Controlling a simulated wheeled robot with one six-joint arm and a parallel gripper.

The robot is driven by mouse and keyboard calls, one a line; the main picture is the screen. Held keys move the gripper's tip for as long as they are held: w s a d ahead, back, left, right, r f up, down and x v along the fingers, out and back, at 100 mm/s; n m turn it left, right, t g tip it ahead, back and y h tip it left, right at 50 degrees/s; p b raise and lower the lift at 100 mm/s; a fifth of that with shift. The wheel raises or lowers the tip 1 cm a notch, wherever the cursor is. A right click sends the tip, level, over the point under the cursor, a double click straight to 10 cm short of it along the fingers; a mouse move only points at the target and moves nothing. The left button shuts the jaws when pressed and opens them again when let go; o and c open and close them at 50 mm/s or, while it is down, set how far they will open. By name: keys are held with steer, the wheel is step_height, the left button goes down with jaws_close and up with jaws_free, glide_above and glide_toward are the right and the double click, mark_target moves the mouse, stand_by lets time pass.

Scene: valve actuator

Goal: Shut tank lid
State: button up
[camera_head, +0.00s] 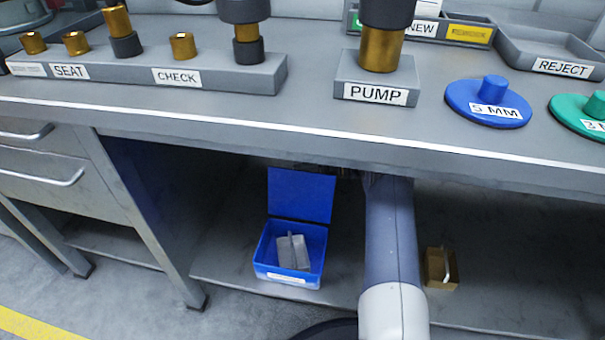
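The blue tank (262,262) stands on the shelf under the bench, left of my arm. Its blue lid (301,195) is open and stands upright at the back edge. Grey blocks (293,252) lie inside the tank, and a white label is on its front. My arm reaches in under the bench to the right of the tank, and its far end goes out of sight behind the bench edge. My gripper is hidden there, so its fingers and whatever they may touch do not show.
The bench front edge (300,134) overhangs the shelf (222,262). A small brown box (440,268) with a handle stands right of my arm. A drawer cabinet (50,170) is at left. On the bench are the pump block (374,94), blue disc (488,102) and reject tray (545,62).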

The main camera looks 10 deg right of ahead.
steer(key=shift+c, duration=0.5)
jaws_close()
